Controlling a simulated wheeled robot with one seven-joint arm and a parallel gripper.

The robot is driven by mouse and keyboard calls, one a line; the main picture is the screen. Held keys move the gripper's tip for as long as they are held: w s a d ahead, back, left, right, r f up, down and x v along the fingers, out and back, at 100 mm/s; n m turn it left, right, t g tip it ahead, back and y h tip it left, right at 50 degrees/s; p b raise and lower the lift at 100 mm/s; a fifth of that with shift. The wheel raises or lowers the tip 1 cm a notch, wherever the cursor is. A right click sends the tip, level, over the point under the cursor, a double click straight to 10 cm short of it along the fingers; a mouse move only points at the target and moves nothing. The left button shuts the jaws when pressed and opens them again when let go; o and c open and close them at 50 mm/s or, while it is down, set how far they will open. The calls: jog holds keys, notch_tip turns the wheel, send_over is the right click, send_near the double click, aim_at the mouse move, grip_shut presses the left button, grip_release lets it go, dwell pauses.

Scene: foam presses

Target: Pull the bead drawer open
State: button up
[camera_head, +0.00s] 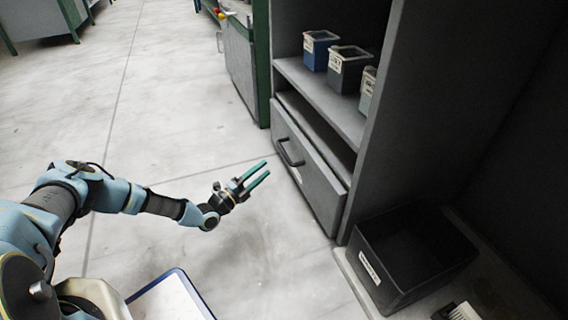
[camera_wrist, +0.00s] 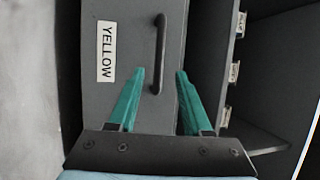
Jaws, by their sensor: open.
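The bead drawer (camera_head: 306,177) is a grey drawer front low in the grey cabinet, and it looks shut or nearly so. Its dark bar handle (camera_head: 289,153) is on the front. In the wrist view the drawer front (camera_wrist: 118,20) carries a white label reading YELLOW (camera_wrist: 106,51), with the handle (camera_wrist: 160,52) beside it. My gripper (camera_head: 267,169) has green fingers, open and empty, just left of the drawer front and pointing toward it. In the wrist view the fingertips (camera_wrist: 160,72) straddle the line of the handle; whether they touch it I cannot tell.
Labelled bins, one blue (camera_head: 318,49) and one dark grey (camera_head: 348,68), stand on the shelf (camera_head: 310,87) above the drawer. A black crate (camera_head: 385,290) sits at the lower right, with a brush (camera_head: 462,312) near it. The floor (camera_head: 180,130) left of the cabinet is clear.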

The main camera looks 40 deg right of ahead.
aim_at(284, 151)
jog(key=d+b, duration=0.1)
jog(key=d, duration=0.2)
jog(key=d+r+b, duration=0.1)
jog(key=d, duration=0.3)
jog(key=d+b, duration=0.1)
jog(key=d, duration=0.2)
jog(key=shift+w+d+r, duration=0.15)
jog(key=shift+d+r, duration=0.15)
jog(key=shift+r, duration=0.1)
grip_shut()
dwell(1.0)
